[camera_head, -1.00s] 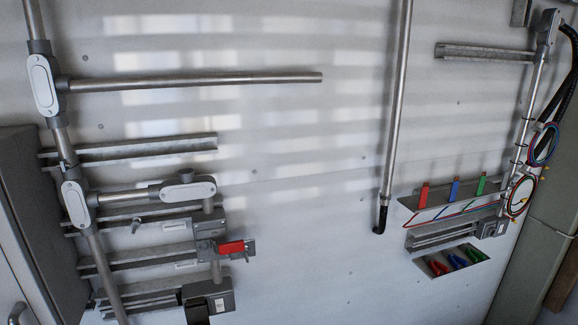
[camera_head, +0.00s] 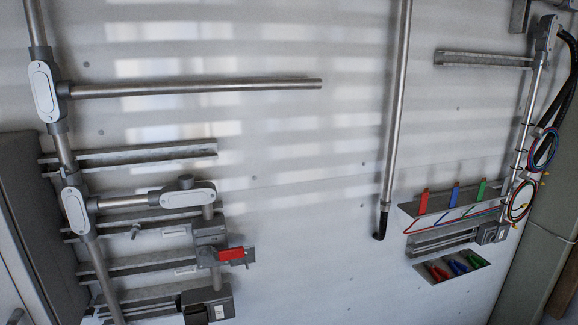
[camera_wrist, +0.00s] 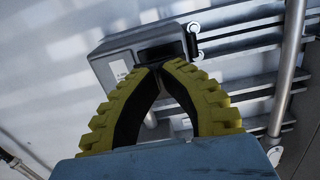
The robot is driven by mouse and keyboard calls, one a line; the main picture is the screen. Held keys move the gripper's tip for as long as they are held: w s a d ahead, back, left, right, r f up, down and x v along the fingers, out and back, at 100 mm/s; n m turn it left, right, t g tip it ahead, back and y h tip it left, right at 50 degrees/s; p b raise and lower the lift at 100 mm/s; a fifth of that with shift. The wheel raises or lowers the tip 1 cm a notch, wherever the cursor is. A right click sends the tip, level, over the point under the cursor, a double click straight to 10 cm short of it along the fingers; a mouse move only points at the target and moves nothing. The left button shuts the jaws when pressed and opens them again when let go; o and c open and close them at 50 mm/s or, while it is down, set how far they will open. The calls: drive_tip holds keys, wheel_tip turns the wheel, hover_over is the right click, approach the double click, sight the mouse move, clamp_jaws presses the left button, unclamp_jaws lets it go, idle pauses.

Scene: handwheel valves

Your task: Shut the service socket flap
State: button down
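A grey box (camera_head: 219,297) with a small white label and a dark part at its left sits at the lower left in the head view; it looks like the service socket. A grey labelled box (camera_wrist: 112,66) shows in the wrist view, probably the same one, with a black part (camera_wrist: 163,50) at its right. I cannot tell the flap's angle. My gripper (camera_wrist: 155,67) has yellow ribbed fingers with black inner faces. Their tips meet in front of the black part, with nothing seen between them; contact is unclear. My gripper is outside the head view.
A red lever (camera_head: 231,254) is mounted just above the grey box. Metal rails (camera_head: 135,263) and a conduit (camera_head: 100,270) are to its left. A vertical pipe (camera_head: 396,110) and a shelf with coloured pieces (camera_head: 425,207) are further right. The wall between is bare.

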drive_tip(key=shift+w+a+f+b, duration=0.15)
drive_tip(key=shift+w+f+b, duration=0.1)
drive_tip(key=shift+w, duration=0.25)
drive_tip(key=shift+w+a+f+b, duration=0.15)
drive_tip(key=shift+w+b, duration=0.1)
drive_tip(key=shift+w, duration=0.25)
drive_tip(key=shift+s, duration=0.1)
idle(0.3)
drive_tip(key=shift+s+d+r+p, duration=0.1)
drive_tip(key=shift+s+d+r, duration=0.15)
drive_tip(key=shift+s, duration=0.3)
drive_tip(key=shift+s+d+r+p, duration=0.1)
drive_tip(key=shift+s+r, duration=0.15)
drive_tip(key=shift+s, duration=0.35)
drive_tip(key=shift+s+d+r+p, duration=0.1)
drive_tip(key=shift+s+d+r, duration=0.15)
drive_tip(key=shift+s, duration=0.3)
